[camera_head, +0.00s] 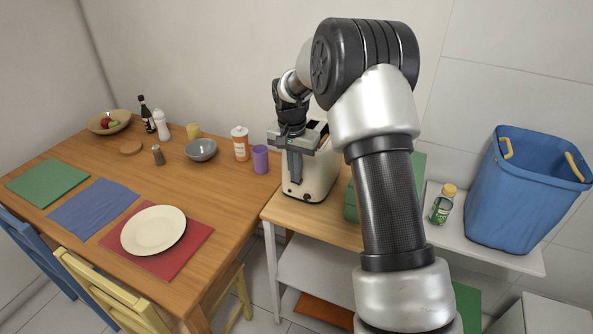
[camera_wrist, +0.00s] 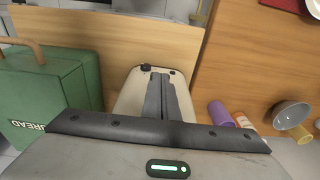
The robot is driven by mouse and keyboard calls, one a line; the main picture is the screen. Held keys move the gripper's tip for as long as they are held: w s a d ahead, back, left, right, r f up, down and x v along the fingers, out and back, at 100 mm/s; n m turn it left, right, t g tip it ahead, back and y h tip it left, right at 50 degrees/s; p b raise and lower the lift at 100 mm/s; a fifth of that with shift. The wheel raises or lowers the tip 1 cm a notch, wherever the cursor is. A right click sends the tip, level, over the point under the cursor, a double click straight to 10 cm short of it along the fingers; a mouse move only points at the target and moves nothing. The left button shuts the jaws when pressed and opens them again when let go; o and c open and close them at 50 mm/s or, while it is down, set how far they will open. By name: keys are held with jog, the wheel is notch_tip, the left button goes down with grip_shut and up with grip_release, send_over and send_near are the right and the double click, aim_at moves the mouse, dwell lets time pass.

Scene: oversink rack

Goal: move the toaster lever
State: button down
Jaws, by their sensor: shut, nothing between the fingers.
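The cream toaster (camera_head: 323,172) stands on the small wooden-topped stand, with its dark slots facing up. My gripper (camera_head: 295,177) is shut and empty, pointing down in front of the toaster's near end. In the wrist view, the closed fingertips (camera_wrist: 159,74) lie over the toaster's cream end face (camera_wrist: 131,98). A dark knob (camera_wrist: 146,68) shows low on that face, near the fingertips. The lever cannot be made out; my fingers probably cover it. Whether the fingers touch the toaster, I cannot tell.
A green bread box (camera_wrist: 50,85) stands beside the toaster, partly behind my arm in the head view. A purple cup (camera_head: 260,159), a white-and-orange bottle (camera_head: 240,144) and a grey bowl (camera_head: 201,149) are on the dining table to the left. The stand's front strip is clear.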

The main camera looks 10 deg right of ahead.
jog(key=shift+f, duration=0.35)
jog(key=shift+s+a+r, duration=0.25)
jog(key=shift+s+a, duration=0.2)
jog(key=shift+s, duration=0.15)
jog(key=shift+s+a+r, duration=0.25)
jog(key=shift+s+a, duration=0.2)
jog(key=shift+s, duration=0.15)
notch_tip(320, 180, up, 17)
jog(key=s+a+p, duration=0.1)
jog(key=p, duration=0.1)
jog(key=shift+s+r, duration=0.2)
